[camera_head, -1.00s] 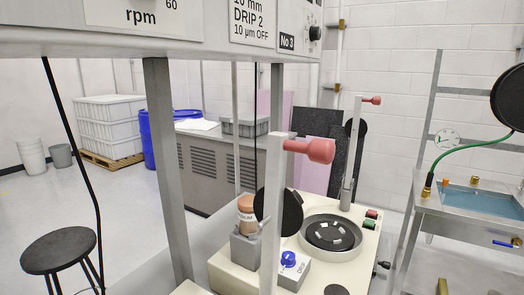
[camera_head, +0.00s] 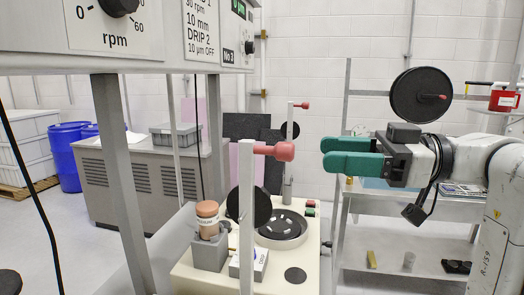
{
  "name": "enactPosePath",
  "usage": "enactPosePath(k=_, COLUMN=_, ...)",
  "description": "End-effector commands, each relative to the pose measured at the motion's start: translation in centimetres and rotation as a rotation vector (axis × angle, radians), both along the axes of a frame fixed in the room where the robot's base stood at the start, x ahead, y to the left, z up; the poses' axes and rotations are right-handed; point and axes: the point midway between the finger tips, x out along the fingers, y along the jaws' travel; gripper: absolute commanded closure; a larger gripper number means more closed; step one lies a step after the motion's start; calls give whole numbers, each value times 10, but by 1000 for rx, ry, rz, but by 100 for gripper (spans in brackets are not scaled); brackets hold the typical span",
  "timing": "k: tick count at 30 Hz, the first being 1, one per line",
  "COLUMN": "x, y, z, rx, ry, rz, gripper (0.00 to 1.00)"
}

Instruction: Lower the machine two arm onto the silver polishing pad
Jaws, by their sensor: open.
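A cream polishing machine (camera_head: 190,270) stands at lower middle. On it is a pale ring around a dark round pad (camera_head: 281,229) with light pieces on it. I cannot tell which pad is the silver one. A pale upright arm (camera_head: 247,200) with a red handle (camera_head: 275,151) stands at the near side, with a black disc (camera_head: 262,207) beside it. A second upright arm (camera_head: 288,165) with a smaller red handle (camera_head: 301,105) stands behind the pad. My gripper (camera_head: 330,153), with teal fingers, is open and empty, right of both handles and apart from them.
An overhead panel (camera_head: 165,35) marked "DRIP 2" and "No 3" and its grey post (camera_head: 120,180) fill the left. A brown jar (camera_head: 207,212) stands left of the pad. A large black disc (camera_head: 421,95) and a steel shelf stand (camera_head: 400,240) are at right.

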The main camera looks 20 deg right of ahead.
Motion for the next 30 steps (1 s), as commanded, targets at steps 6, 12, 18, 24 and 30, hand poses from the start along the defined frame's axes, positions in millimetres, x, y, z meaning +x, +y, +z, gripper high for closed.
enactPosePath(k=6, x=20, y=32, z=1, rx=1, ry=3, rz=4, gripper=44)
enactPosePath(k=12, x=39, y=61, z=1, rx=0, ry=5, rz=3, gripper=44)
enactPosePath(k=18, x=51, y=79, z=0, rx=1, ry=3, rz=0, gripper=44)
enactPosePath(k=24, x=54, y=84, z=-1, rx=1, ry=3, rz=-1, gripper=44)
enactPosePath(k=30, x=54, y=84, z=-1, rx=1, ry=3, rz=-1, gripper=44)
